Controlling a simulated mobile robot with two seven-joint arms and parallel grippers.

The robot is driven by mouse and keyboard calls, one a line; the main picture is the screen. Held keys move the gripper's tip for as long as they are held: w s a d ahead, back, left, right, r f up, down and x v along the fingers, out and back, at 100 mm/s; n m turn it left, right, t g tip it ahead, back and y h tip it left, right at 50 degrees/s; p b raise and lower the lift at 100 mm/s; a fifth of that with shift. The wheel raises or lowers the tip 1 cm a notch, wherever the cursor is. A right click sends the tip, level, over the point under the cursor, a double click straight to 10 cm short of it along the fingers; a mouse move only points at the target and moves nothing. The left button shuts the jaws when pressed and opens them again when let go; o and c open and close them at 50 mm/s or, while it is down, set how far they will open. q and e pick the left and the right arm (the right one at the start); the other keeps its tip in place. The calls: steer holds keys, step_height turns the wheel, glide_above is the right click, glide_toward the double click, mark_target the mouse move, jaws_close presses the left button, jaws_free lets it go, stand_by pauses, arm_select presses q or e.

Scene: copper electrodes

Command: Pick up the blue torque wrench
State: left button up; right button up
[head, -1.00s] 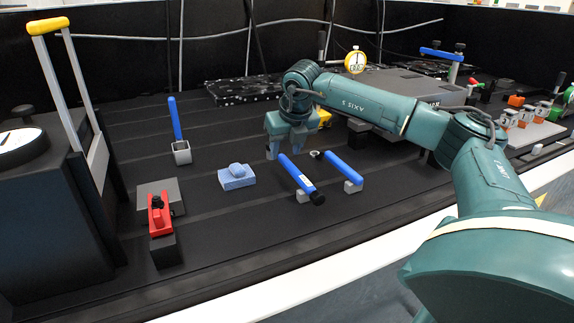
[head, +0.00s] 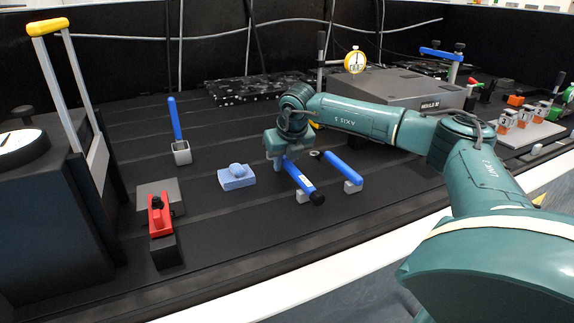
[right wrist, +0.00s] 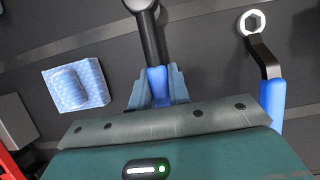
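The blue torque wrench (head: 304,182) has a blue handle with a pale label and a black end knob. It lies tilted on a small light block in the head view. My right gripper (head: 279,164) is down at the far end of its handle. In the right wrist view the gripper (right wrist: 159,88) has one finger on each side of the blue handle (right wrist: 158,82), whose dark shaft runs up out of view. The fingers look open around it, with contact hard to judge. The lower handle is hidden by the gripper body. My left gripper is not in view.
A second blue-handled tool (head: 343,167) with a ring end lies close to the right. A light blue sponge-like block (head: 236,177) lies left. A red clamp (head: 159,216) is at the front left. Bare dark bench lies between them.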

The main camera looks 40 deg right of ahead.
jaws_close()
steer(key=shift+r, duration=0.15)
step_height(320, 180, up, 10)
steer(key=shift+f, duration=0.1)
stand_by(0.4)
jaws_free()
jaws_close()
